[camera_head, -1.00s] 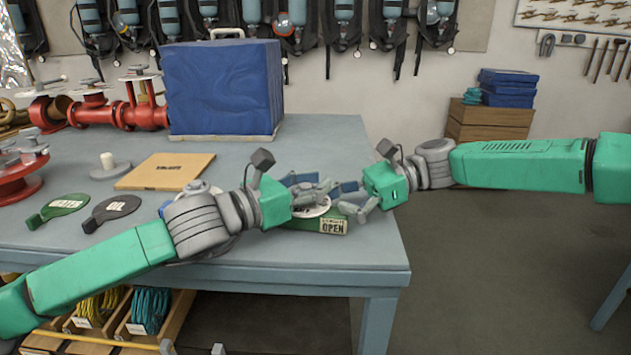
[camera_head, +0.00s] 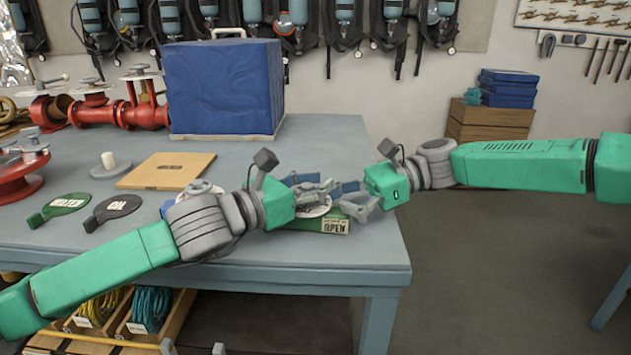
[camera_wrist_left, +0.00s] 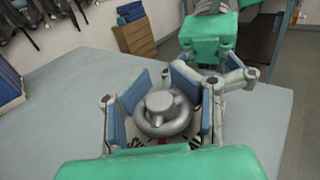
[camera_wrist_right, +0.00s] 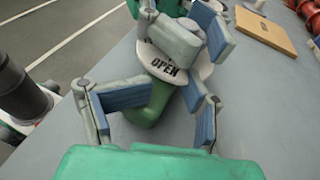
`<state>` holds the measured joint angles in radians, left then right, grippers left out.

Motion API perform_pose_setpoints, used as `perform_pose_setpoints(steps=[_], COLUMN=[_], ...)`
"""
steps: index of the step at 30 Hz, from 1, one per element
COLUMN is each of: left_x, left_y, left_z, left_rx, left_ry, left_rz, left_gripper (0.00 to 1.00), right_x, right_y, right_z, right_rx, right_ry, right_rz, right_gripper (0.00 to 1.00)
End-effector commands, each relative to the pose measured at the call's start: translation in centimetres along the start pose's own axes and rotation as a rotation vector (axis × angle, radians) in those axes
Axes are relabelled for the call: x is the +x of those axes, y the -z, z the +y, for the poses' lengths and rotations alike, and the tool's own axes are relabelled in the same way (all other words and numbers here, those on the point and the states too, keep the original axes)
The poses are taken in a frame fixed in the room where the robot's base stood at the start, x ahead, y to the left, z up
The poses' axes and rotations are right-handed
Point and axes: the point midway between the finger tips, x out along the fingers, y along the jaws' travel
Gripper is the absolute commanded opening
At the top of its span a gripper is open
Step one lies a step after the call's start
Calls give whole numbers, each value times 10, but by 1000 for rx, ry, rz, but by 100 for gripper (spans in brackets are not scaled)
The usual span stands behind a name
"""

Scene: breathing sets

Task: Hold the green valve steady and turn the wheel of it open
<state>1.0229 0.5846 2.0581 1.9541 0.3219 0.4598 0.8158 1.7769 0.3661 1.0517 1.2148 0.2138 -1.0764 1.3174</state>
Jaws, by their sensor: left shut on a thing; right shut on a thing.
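The green valve (camera_wrist_right: 150,106) is at the table's front right corner, with a white OPEN dial (camera_wrist_right: 160,62) on top. Its grey handwheel (camera_wrist_left: 164,122) shows in the left wrist view. My left gripper (camera_head: 320,188) is shut on the wheel, with blue-padded fingers on both sides of it. My right gripper (camera_head: 352,202) comes from the right and is shut on the green body, low beside the dial. In the head view the fingers hide most of the valve; a green part with an OPEN label (camera_head: 333,226) shows below them.
On the table (camera_head: 330,275) are a tan board (camera_head: 166,171), green (camera_head: 65,205) and dark (camera_head: 118,207) tags, red pipe fittings (camera_head: 140,115) and a large blue block (camera_head: 225,90). The two grippers are very close together. Open floor lies to the right.

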Motion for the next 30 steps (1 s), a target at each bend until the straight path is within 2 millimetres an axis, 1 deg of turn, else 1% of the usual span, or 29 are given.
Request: perform_pose_setpoints(steps=[1,14,15,16,17,26,30], left_x=[0,1,1,1,1,0,-11], left_y=[6,6,6,6,6,3,3], left_z=[-5,-5,-5,-5,-4,-1,0], left_rx=[-6,-6,-6,-6,-6,-2,-1], left_ry=[10,9,9,9,8,2,1], left_rz=[6,7,7,7,6,3,2], left_gripper=[0,0,40,51,57,57,57], right_x=[1,0,0,0,0,1,1], right_y=[27,27,27,27,27,26,26], right_z=[1,1,2,2,2,2,2], right_rx=[17,17,17,17,17,18,18], right_ry=[5,5,5,5,5,4,4], right_rz=[33,33,33,33,33,33,34], right_gripper=[23,22,22,22,22,21,21])
